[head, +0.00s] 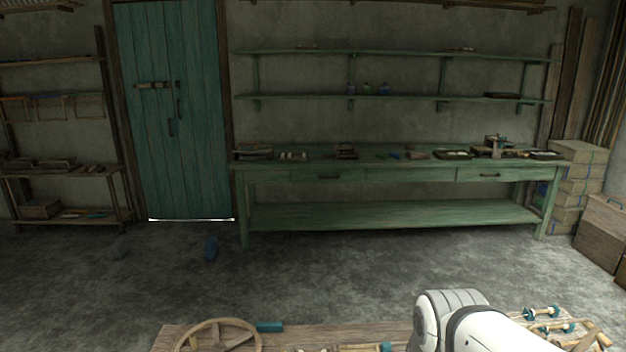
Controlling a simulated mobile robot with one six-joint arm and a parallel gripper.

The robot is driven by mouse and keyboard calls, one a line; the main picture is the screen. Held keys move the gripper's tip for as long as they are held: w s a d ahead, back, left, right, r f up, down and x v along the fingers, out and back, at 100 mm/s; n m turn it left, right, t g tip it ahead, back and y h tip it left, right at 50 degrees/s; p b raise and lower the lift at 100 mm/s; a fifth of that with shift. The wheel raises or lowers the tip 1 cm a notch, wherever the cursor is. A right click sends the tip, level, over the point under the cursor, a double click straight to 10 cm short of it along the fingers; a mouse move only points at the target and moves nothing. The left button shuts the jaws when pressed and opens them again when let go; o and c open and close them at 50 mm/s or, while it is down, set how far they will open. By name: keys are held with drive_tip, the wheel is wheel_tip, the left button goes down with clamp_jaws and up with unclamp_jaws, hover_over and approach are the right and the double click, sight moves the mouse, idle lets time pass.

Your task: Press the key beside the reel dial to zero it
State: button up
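I cannot make out a reel dial or a key beside it in the head view. A round wooden wheel with spokes (205,326) shows at the bottom edge, cut off by the frame; I cannot tell whether it is part of the reel. A small teal block (269,327) lies just right of the wheel. My white arm rises at the bottom right and hides part of the wooden surface there. My gripper is out of the frame.
A wooden top (310,336) runs along the bottom edge. Teal-ended spools (541,312) lie right of my arm. Across open concrete floor (330,275) stand a green workbench (400,175) with small items, a teal door (172,110), a left shelf rack (70,172) and stacked boxes (578,185).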

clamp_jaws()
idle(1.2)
